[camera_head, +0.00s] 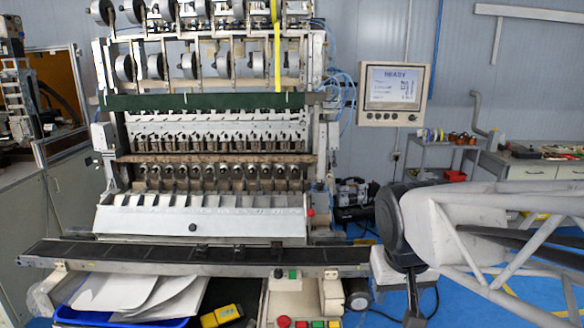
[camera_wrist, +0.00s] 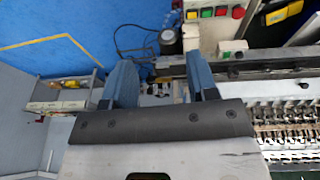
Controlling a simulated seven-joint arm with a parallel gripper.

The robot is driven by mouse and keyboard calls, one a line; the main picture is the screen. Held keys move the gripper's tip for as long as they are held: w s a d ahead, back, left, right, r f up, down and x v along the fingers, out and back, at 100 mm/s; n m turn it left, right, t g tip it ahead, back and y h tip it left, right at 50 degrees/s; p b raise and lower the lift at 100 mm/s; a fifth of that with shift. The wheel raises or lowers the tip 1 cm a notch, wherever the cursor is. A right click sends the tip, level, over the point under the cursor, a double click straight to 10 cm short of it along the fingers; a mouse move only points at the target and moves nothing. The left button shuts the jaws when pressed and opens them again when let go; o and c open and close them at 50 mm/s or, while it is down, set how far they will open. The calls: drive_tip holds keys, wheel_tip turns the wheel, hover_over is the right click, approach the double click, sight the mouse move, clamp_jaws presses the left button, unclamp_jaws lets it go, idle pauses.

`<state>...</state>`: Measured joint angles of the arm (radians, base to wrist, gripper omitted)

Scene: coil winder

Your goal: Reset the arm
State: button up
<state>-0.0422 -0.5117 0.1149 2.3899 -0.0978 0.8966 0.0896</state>
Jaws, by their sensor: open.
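My gripper (camera_wrist: 160,60) shows in the wrist view with its two blue-grey fingers wide apart and nothing between them. In the head view my arm comes in from the right, and its end hangs at the lower right, beside the right end of the machine's front rail. The fingers are not clear there. The coil winder (camera_head: 205,218) fills the left and middle of the head view, with a row of spindles behind a sloped white guard. Its screen (camera_head: 393,88) reads "READY".
The dark front rail (camera_head: 190,254) runs along the machine close to my arm. Push buttons (camera_head: 300,323) sit below it; they also show in the wrist view (camera_wrist: 207,13). A blue tray (camera_head: 65,314) holds white sheets. A cart (camera_head: 440,150) stands behind. Blue floor is open at right.

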drive_tip(key=s+f, duration=0.2)
drive_tip(key=s, duration=0.6)
drive_tip(key=shift+s+d+f+y, duration=0.3)
drive_tip(key=shift+s+d+f, duration=0.05)
drive_tip(key=shift+s+f, duration=0.05)
